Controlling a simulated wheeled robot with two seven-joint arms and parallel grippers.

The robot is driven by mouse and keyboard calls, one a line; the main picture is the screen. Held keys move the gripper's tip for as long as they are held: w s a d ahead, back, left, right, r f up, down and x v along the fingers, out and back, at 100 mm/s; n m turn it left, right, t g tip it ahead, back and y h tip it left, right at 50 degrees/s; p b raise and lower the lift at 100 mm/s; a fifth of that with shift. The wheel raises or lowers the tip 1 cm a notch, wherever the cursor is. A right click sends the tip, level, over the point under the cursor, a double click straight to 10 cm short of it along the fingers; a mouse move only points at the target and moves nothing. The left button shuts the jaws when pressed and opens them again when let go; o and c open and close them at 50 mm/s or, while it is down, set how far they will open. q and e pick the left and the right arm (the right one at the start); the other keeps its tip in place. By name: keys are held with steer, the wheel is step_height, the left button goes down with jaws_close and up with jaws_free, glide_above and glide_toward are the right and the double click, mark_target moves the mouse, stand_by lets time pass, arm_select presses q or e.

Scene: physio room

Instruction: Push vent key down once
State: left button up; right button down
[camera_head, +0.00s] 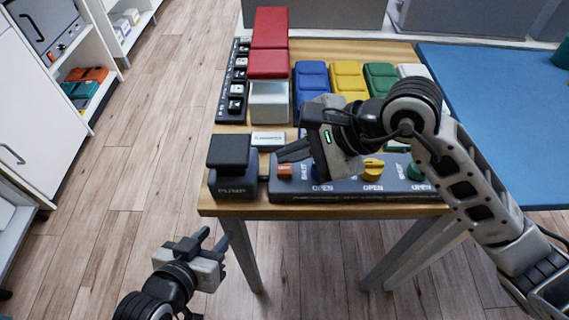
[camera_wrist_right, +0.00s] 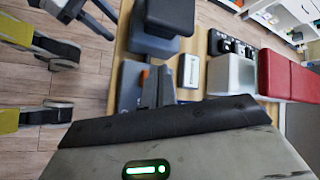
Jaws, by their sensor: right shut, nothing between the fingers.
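A small orange-red key (camera_head: 284,171) sits at the left end of the grey control panel (camera_head: 340,190); I cannot read a vent label on it. A bit of orange also shows in the right wrist view (camera_wrist_right: 146,74), partly hidden by my fingers. My right gripper (camera_head: 281,155) is shut and empty, its fingertips just above and behind that key; I cannot tell whether they touch it. Its fingers also show in the right wrist view (camera_wrist_right: 158,88). Left of the key stands the pump block (camera_head: 230,185) with a big black top. My left gripper (camera_head: 214,241) is open and empty, low in front of the table.
Blue, yellow and green knobs (camera_head: 373,168) sit along the panel, partly behind my right arm. A white labelled plate (camera_head: 268,139) lies behind the key. Coloured cushion-like blocks (camera_head: 311,80) and a red-and-silver row stand further back. A blue couch (camera_head: 490,120) is at right.

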steer(key=shift+f, duration=0.1)
steer(key=shift+f+b, duration=0.35)
steer(key=shift+b, duration=0.3)
steer(key=shift+f+b, duration=0.55)
steer(key=shift+b, duration=0.1)
stand_by(0.7)
stand_by(0.3)
steer(key=shift+r+p, duration=0.55)
steer(key=shift+r, duration=0.35)
steer(key=shift+r, duration=0.15)
